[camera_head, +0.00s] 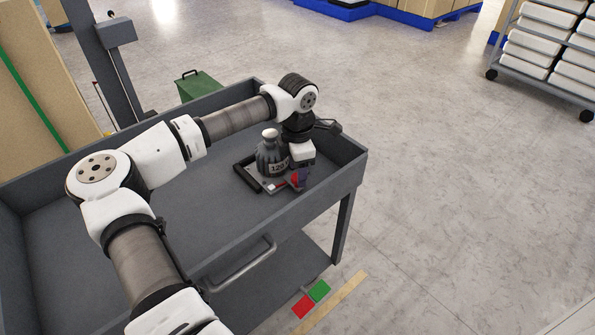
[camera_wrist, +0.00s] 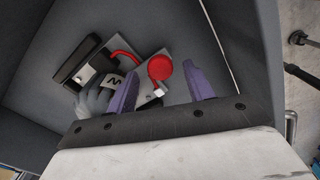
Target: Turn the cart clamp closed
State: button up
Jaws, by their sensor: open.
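The cart clamp shows in the wrist view as a red bent lever (camera_wrist: 124,56) with a round red knob (camera_wrist: 160,67), on a grey plate (camera_wrist: 148,99). In the head view a red part of the clamp (camera_head: 277,187) shows beside my gripper. A grey weight (camera_head: 269,158) with a number label stands at the clamp; it also shows in the wrist view (camera_wrist: 92,101), partly hidden by my gripper. My gripper (camera_wrist: 163,75) has two purple fingers spread apart. The knob appears between the fingertips; I cannot tell whether they touch it.
The grey cart tray (camera_head: 352,168) has raised walls around the clamp. A handle (camera_head: 243,265) is on its near side. A green box (camera_head: 199,85) stands behind the cart. A rack with white bins (camera_head: 545,45) is at the upper right. Open floor (camera_head: 450,190) lies right of the cart.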

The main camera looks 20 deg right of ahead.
notch_tip(320, 180, up, 12)
jog(key=shift+r, duration=0.2)
dwell(0.5)
